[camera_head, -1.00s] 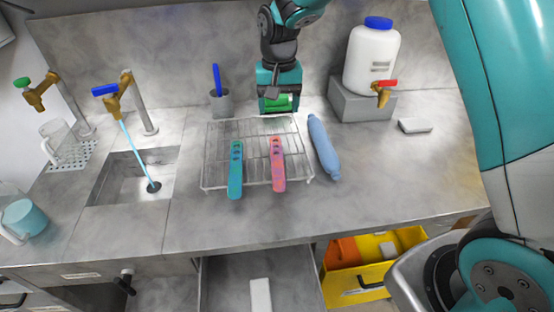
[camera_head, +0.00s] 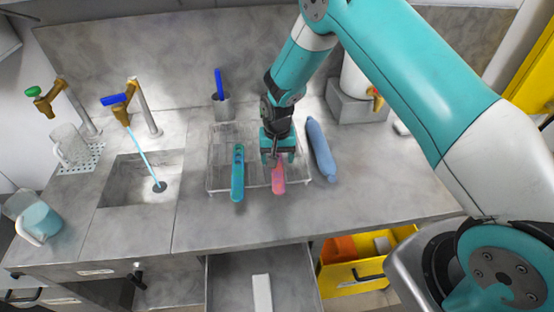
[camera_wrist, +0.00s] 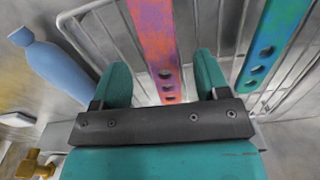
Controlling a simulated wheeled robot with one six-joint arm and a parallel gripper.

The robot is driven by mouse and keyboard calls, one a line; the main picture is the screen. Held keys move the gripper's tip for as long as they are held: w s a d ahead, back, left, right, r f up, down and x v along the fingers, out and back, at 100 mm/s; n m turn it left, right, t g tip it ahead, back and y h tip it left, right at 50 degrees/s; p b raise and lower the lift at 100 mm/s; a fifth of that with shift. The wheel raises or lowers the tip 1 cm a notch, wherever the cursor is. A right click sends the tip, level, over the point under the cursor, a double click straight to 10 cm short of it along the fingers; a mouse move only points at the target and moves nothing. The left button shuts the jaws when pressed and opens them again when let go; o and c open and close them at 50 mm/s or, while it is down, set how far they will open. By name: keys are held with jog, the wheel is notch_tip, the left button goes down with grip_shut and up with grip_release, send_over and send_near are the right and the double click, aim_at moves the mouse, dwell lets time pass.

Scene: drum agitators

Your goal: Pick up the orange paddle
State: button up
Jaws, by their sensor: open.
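The orange paddle (camera_head: 279,182), mottled pink and orange with holes near one end, lies on a wire rack (camera_head: 221,184). My gripper (camera_head: 278,157) is above its holed end and hides that part in the head view. In the wrist view, the paddle (camera_wrist: 156,38) runs lengthwise between the two teal fingers of my open gripper (camera_wrist: 162,75), with a gap on each side. I cannot tell how far the fingertips are above the rack. A teal paddle (camera_head: 238,176) lies to its left on the rack; it also shows in the wrist view (camera_wrist: 272,40).
A blue bottle-shaped object (camera_head: 320,150) lies along the rack's right side. A blue-handled item in a grey cup (camera_head: 221,107) stands behind the rack. A sink (camera_head: 140,181) with running water is at left. An open drawer (camera_head: 235,270) is below the counter.

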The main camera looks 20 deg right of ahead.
jog(key=shift+f, duration=1.05)
jog(key=c, duration=1)
jog(key=shift+r, duration=0.1)
